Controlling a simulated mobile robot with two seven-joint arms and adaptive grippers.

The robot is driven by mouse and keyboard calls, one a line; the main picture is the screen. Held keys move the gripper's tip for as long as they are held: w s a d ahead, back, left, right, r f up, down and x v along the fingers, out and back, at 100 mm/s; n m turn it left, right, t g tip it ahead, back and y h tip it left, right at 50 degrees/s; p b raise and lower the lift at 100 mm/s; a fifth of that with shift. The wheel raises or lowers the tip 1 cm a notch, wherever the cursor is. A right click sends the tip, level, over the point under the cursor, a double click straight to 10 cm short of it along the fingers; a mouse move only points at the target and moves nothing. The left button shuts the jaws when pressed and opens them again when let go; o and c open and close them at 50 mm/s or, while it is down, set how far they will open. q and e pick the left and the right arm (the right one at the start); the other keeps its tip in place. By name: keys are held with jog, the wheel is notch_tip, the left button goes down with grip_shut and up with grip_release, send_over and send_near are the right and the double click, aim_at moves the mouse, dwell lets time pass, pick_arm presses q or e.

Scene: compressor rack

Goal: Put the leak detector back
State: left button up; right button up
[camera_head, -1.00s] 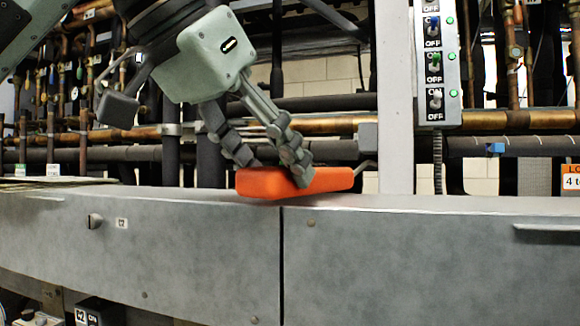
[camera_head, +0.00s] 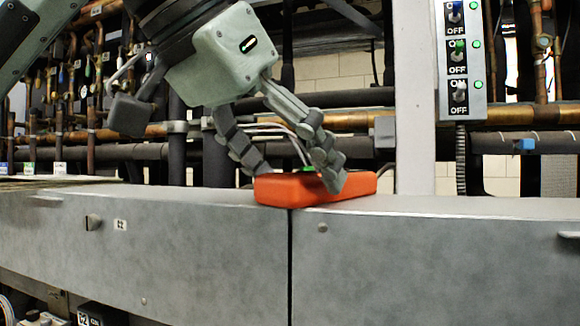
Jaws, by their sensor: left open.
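The leak detector, an orange-red elongated body (camera_head: 300,188), lies on the top ledge of the grey metal cabinet (camera_head: 190,255). My left gripper (camera_head: 303,180) reaches down over it from the upper left. Its fingers are apart: one stands in front of the detector near its right half, the other is behind its left end. The gripper is open around the detector; I cannot tell whether either finger touches it. The back of the detector is hidden. My right gripper is not in view.
Copper and dark insulated pipes (camera_head: 350,122) run behind the ledge. A switch panel (camera_head: 459,60) with several toggles and green lights hangs on a pale post (camera_head: 414,90) at right. The ledge right of the detector looks clear.

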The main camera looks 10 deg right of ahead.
pick_arm(q)
jog(key=shift+r, duration=0.15)
jog(key=shift+s+a+r, duration=0.1)
jog(key=shift+a+r, duration=0.15)
jog(key=shift+r, duration=0.05)
jog(key=v, duration=1.1)
